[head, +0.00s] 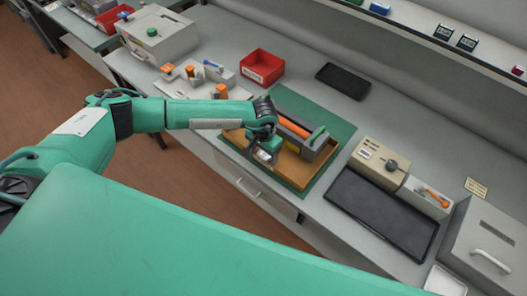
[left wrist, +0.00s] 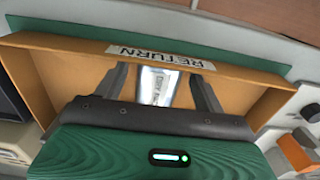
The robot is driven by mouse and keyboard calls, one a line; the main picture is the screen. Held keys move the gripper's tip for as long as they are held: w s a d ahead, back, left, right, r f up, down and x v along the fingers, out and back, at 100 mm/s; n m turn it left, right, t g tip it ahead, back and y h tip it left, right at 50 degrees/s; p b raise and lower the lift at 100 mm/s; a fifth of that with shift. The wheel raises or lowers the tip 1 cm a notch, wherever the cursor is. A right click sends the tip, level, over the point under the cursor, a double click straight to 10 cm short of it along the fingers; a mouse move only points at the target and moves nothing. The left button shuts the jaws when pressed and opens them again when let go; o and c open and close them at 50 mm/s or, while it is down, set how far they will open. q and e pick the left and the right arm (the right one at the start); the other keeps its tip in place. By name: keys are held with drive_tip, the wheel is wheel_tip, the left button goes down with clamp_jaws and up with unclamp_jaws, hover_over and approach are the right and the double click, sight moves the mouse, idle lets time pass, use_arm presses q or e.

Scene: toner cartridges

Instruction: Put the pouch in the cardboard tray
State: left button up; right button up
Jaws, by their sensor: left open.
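The cardboard tray (head: 291,174) is brown and shallow and sits on a green mat. In the left wrist view its wall (left wrist: 60,42) runs around the gripper, with a "RETURN" label at the far side. The silver pouch (left wrist: 156,86) lies in the tray, between the two spread fingers of my left gripper (left wrist: 158,72). The gripper's body hides the pouch's near end. In the head view my left gripper (head: 264,156) is low over the left part of the tray. It is open; I cannot tell whether a finger touches the pouch. My right gripper is not in view.
A grey toner cartridge (head: 318,149) with an orange strip is beside the gripper, at the tray's far side. A red bin (head: 262,68) and a black tray (head: 343,80) stand behind. A beige box (head: 378,160) and large dark tray (head: 380,213) are to the right.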

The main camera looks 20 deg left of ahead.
sight(264, 155)
use_arm(q)
drive_tip(key=shift+w+r+b, duration=0.1)
drive_tip(key=shift+r+b, duration=0.25)
drive_tip(key=shift+r, duration=0.2)
wheel_tip(264, 155, up, 11)
drive_tip(key=b, duration=0.4)
